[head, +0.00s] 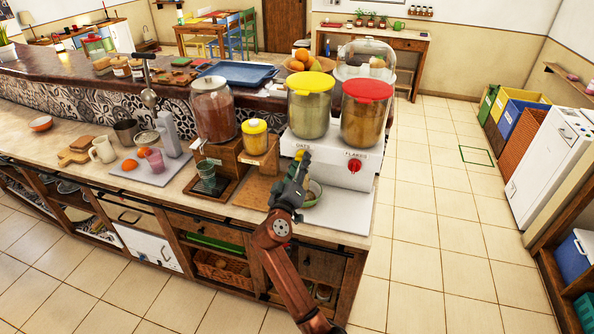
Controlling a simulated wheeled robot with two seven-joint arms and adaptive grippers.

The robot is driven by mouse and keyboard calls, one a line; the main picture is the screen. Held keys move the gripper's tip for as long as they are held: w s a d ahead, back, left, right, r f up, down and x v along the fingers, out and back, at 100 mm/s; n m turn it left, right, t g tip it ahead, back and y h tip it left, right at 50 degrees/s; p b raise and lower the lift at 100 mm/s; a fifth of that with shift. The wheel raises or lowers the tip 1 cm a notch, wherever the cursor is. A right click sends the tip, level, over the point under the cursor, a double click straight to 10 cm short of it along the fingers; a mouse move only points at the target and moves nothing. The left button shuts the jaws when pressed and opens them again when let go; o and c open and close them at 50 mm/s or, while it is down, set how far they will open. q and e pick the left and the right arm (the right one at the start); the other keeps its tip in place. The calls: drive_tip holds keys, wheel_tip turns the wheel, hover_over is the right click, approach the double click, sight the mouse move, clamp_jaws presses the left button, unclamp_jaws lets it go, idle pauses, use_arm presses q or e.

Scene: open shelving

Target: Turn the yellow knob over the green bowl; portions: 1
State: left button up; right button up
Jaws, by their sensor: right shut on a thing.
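The white dispenser base (335,160) carries a yellow-lidded canister (310,108) and a red-lidded canister (366,115). The red knob (354,166) shows on the right of its front. My right gripper (302,164) reaches up to the left of the front and is shut on the yellow knob (300,154), of which only a bit shows. The green bowl (314,194) stands below, partly hidden by my gripper and wrist. I cannot see what is in it. My left gripper is out of view.
A jar of brown contents (213,112) on a wooden stand and a small yellow-lidded jar (255,137) stand to the left. The counter ends just right of the dispenser, with open tiled floor beyond.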

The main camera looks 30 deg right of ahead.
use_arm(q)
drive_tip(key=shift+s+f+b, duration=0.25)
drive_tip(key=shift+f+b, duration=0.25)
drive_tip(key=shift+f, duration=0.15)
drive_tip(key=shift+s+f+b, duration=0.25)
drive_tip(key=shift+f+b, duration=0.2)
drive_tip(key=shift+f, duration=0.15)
use_arm(e)
drive_tip(key=shift+f+m, duration=0.2)
drive_tip(key=shift+m, duration=0.8)
drive_tip(key=shift+r, duration=0.1)
drive_tip(key=o, duration=1.1)
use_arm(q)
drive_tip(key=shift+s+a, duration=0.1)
use_arm(e)
drive_tip(key=shift+o, duration=0.2)
drive_tip(key=shift+a, duration=0.1)
drive_tip(key=v, duration=1.2)
drive_tip(key=shift+w, duration=0.2)
drive_tip(key=shift+a+r, duration=0.1)
